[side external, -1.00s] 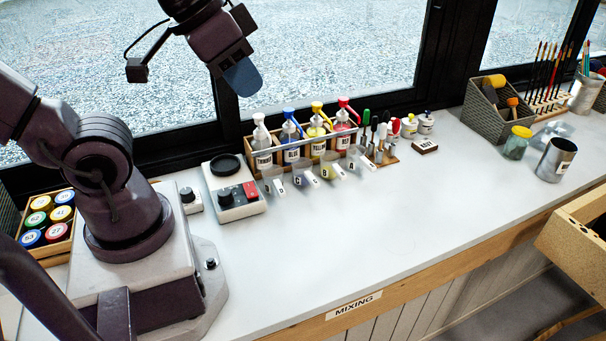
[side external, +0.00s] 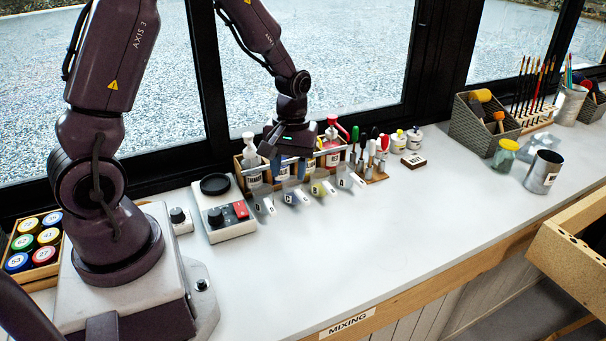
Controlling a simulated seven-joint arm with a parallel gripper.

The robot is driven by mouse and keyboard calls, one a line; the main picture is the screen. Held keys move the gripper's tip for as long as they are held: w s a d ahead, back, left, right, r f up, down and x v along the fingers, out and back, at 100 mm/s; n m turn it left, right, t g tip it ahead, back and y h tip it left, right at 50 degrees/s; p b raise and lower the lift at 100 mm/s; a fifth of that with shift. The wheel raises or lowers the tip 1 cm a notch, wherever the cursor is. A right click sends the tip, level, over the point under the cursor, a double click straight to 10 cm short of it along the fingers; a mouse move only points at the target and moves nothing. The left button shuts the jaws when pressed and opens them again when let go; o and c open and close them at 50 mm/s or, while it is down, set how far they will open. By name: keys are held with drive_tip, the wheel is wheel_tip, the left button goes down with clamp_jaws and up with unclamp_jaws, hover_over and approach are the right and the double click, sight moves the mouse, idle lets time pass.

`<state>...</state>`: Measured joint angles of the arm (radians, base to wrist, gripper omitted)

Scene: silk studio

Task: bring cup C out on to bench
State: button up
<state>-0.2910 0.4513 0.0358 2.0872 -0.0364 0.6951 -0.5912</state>
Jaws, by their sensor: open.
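A row of clear scoop-like cups with white lettered tags stands on the bench (side external: 350,240), in front of the pump bottles. The cups show at the left end (side external: 265,205), then a second (side external: 297,197), a third (side external: 323,188) and one at the right end (side external: 351,180). The letters are too small to tell which is cup C.
Pump bottles stand in a wooden rack (side external: 243,180) close behind the cups. Upright tools in a block (side external: 375,170) and small jars (side external: 405,140) are to the right. The bench front is clear.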

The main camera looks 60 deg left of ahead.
sight(303, 196)
drive_tip(key=w+a+f+n, duration=0.1)
drive_tip(key=n, duration=0.1)
drive_tip(key=w+a+f+n, duration=0.1)
drive_tip(key=w+f+n, duration=0.1)
drive_tip(key=w+a+f+n, duration=0.1)
drive_tip(key=f+n, duration=0.1)
drive_tip(key=shift+w+a+f+t, duration=0.15)
drive_tip(key=shift+w+f+t, duration=0.05)
drive_tip(key=shift+t, duration=0.2)
drive_tip(key=shift+w+n, duration=0.15)
drive_tip(key=shift+n, duration=0.65)
drive_tip(key=shift+f, duration=3)
clamp_jaws()
drive_tip(key=shift+r, duration=1.15)
